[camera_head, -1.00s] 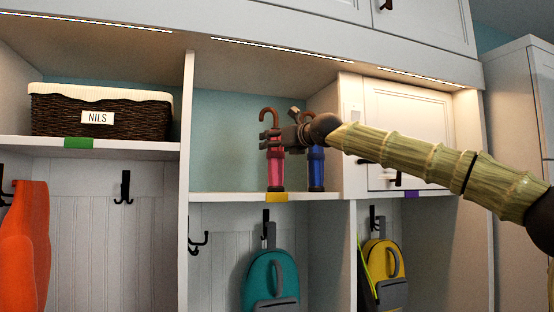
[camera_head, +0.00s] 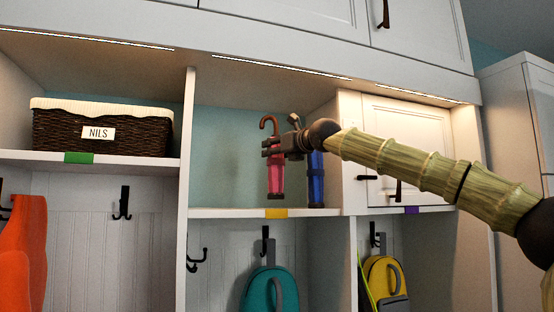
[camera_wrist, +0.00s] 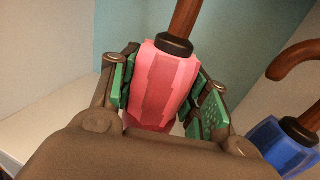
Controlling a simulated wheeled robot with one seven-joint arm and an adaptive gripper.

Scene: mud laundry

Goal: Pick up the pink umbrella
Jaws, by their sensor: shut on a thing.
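The pink umbrella (camera_head: 275,178) is upright in the middle cubby, its brown hooked handle on top. My gripper (camera_head: 275,148) is shut on its upper part, just below the handle. In the head view the umbrella's lower end is slightly above the shelf board. In the wrist view the pink umbrella (camera_wrist: 163,85) lies between the green-padded fingers (camera_wrist: 163,92). Its lower part is hidden by the gripper body.
A blue umbrella (camera_head: 316,180) stands close to the right on the same shelf (camera_head: 235,212). A cabinet door (camera_head: 405,140) is further right, a wicker basket (camera_head: 95,130) to the left. Backpacks hang below. The cubby is free left of the pink umbrella.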

